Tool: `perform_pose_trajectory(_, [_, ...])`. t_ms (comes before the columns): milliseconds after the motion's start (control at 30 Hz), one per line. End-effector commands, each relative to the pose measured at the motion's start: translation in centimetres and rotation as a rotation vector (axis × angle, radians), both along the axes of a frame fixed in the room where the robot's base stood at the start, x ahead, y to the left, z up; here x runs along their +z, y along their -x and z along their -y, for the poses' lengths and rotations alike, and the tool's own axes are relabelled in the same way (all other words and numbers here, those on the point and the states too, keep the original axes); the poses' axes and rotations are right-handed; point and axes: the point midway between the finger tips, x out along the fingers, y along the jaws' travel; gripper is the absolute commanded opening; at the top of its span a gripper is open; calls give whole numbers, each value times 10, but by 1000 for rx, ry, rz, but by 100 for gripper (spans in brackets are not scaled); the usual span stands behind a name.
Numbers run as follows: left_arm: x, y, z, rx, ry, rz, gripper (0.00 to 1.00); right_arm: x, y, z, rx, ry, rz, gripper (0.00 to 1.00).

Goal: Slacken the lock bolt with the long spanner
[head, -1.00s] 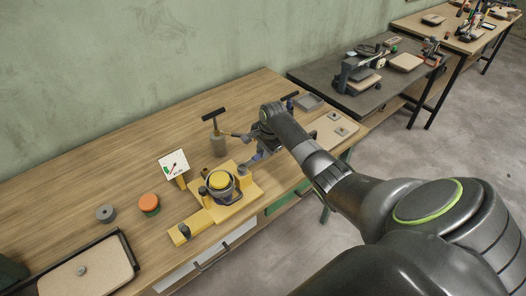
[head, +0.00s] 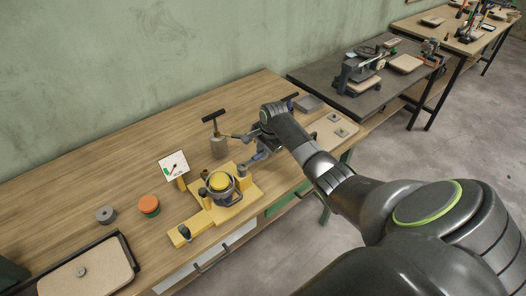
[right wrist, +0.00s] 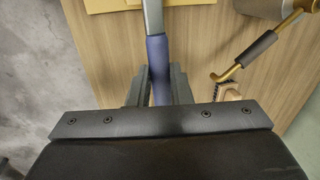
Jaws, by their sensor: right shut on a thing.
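My right gripper (right wrist: 158,92) is shut on the blue handle of a spanner (right wrist: 159,66), whose grey shank runs up out of the right wrist view. In the head view the gripper (head: 262,142) and the blue handle (head: 262,155) are just right of a yellow fixture (head: 252,191). The fixture carries a round, yellow-topped part (head: 219,182) with a dark ring around it. I cannot make out the lock bolt, nor whether the spanner's end touches anything. My left gripper is not in view.
A card (head: 174,163), an orange-topped disc (head: 149,204), a grey cylinder (head: 105,214) and a tray (head: 122,238) are to the left.

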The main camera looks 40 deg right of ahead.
Motion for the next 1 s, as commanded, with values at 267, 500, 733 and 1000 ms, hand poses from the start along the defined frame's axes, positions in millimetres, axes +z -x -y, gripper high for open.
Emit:
perform_pose_trajectory(267, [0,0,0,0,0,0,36,5,-1,0,1,1,2,0])
perform_pose_trajectory(500, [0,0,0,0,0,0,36,29,-1,0,1,1,3,0])
perform_pose_trajectory(733, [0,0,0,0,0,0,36,48,-1,0,1,1,3,0])
perform_pose_trajectory(1000, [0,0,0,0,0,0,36,51,0,0,0,0,1,0])
